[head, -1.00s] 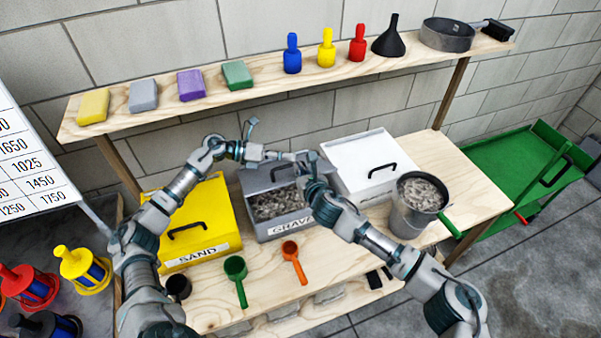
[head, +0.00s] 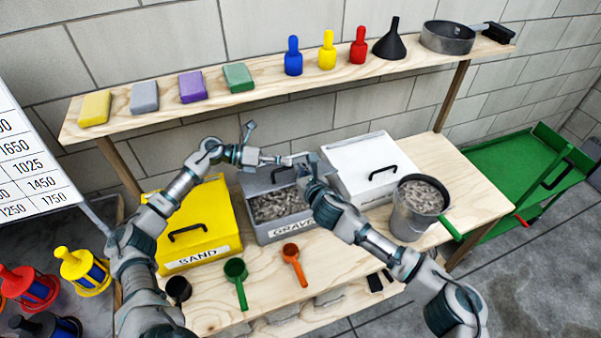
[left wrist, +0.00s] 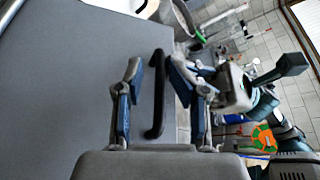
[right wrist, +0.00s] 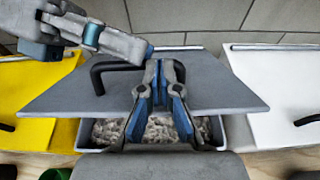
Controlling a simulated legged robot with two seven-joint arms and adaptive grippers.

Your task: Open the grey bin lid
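The grey gravel bin (head: 290,228) stands mid-bench, its grey lid (head: 262,180) raised toward the wall and gravel showing below. The lid, its black handle (right wrist: 97,78) and the bin's opening show in the right wrist view. My left gripper (left wrist: 155,70) is open, with the handle between its fingers and gaps visible on both sides. My right gripper (right wrist: 166,68) has its fingers close together and seemingly empty, in front of the lid by the handle's right part. Both grippers crowd the lid in the head view, so exact contact is hidden.
A yellow sand bin (head: 200,215) is left of the grey bin and a white bin (head: 362,160) right of it, both closed. A bucket of gravel (head: 408,220) stands at the right. Green (head: 236,270) and orange (head: 291,252) scoops lie in front. A shelf (head: 270,82) runs above.

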